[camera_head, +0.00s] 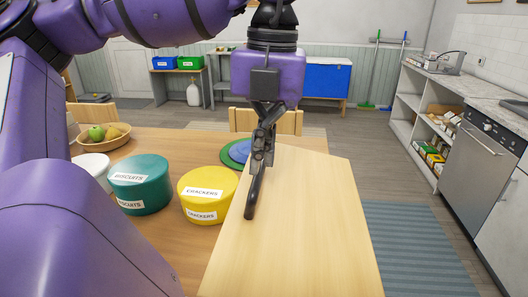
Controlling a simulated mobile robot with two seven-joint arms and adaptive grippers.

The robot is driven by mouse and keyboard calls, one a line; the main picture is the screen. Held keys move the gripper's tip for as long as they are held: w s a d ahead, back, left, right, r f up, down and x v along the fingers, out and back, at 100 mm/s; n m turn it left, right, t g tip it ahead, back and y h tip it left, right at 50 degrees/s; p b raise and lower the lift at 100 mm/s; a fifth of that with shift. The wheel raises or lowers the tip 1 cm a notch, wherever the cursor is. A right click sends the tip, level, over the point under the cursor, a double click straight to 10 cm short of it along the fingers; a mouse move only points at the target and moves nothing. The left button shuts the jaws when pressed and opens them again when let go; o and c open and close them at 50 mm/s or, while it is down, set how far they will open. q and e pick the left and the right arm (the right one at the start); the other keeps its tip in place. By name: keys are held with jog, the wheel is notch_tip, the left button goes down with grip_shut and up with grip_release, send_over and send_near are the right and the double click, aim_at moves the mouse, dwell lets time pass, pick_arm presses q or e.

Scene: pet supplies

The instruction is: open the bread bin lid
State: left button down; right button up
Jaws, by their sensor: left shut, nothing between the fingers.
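The bread bin shows as a large pale wooden panel (310,220), which looks like its lid, rising close in front of me over the table. I cannot tell from here how far the lid is open. A dark rounded bar (251,198), which looks like its handle, lies near the panel's left edge. My left gripper (261,162) hangs down at the panel's far left corner. Its fingers are shut and empty, at the far end of the dark bar. Whether they touch the bar or panel is unclear. My right gripper is not in view.
A yellow crackers tin (207,191) stands close left of the panel, with a teal biscuits tin (139,185) beyond it. A fruit bowl (103,142) and a green-and-blue round item (234,153) are further back. Right of the panel is open floor with a striped rug (420,245).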

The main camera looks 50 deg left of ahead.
pick_arm(q)
jog(key=c, duration=2.5)
grip_release()
jog(key=o, duration=0.7)
notch_tip(320, 180, up, 12)
jog(key=shift+w+d, duration=0.25)
jog(key=shift+d, duration=0.05)
